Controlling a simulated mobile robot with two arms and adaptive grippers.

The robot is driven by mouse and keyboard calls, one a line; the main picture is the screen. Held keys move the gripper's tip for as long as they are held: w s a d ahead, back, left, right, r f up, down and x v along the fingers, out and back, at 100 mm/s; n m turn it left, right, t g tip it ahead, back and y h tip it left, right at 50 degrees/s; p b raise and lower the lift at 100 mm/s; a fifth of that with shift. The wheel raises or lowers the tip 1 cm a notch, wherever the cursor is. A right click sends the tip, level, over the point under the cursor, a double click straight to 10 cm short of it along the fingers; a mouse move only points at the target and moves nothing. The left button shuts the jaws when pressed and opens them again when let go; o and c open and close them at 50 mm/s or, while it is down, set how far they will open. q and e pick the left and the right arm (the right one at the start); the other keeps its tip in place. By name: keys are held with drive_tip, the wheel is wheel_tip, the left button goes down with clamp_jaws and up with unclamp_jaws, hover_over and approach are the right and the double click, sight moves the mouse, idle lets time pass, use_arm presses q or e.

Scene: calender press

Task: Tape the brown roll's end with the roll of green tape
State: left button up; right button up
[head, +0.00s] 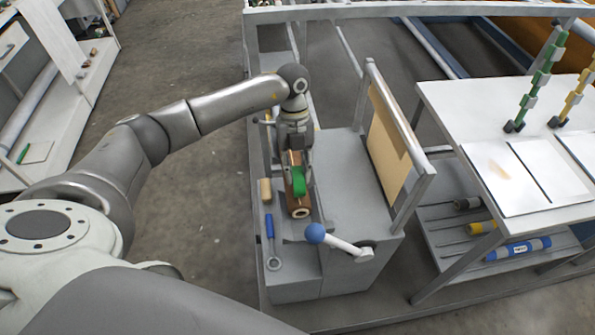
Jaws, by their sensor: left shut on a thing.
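The brown roll (298,205) lies lengthwise in the grey trough of the press, its pale hollow end facing me. The roll of green tape (300,182) is at the brown roll, over its upper side. My left gripper (296,166) comes down from above and is shut on the roll of green tape. The gripper covers the far part of the brown roll. I cannot tell whether the tape touches the brown roll's surface. My right gripper is not in view.
A tan block (265,190) and a blue-handled wrench (270,242) lie left of the brown roll. A blue-knobbed lever (316,233) stands in front of it. A framed tan panel (385,140) rises to the right. A white table (505,110) stands further right.

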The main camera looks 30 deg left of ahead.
use_arm(q)
drive_tip(key=shift+w+a+f, duration=0.1)
drive_tip(key=shift+w+a, duration=0.1)
drive_tip(key=shift+w, duration=0.15)
drive_tip(key=shift+w+a+b, duration=0.2)
drive_tip(key=shift+w+b, duration=0.05)
drive_tip(key=shift+b, duration=0.15)
drive_tip(key=shift+a, duration=0.15)
idle(0.3)
drive_tip(key=shift+w+a, duration=0.3)
drive_tip(key=shift+w, duration=0.15)
drive_tip(key=shift+w+a+b, duration=0.1)
drive_tip(key=shift+w+b, duration=0.05)
drive_tip(key=shift+b, duration=0.25)
drive_tip(key=shift+w+a, duration=0.2)
drive_tip(key=shift+w, duration=0.1)
drive_tip(key=shift+w+b, duration=0.1)
drive_tip(key=shift+b, duration=0.2)
drive_tip(key=shift+w+a, duration=0.35)
drive_tip(key=shift+w, duration=0.05)
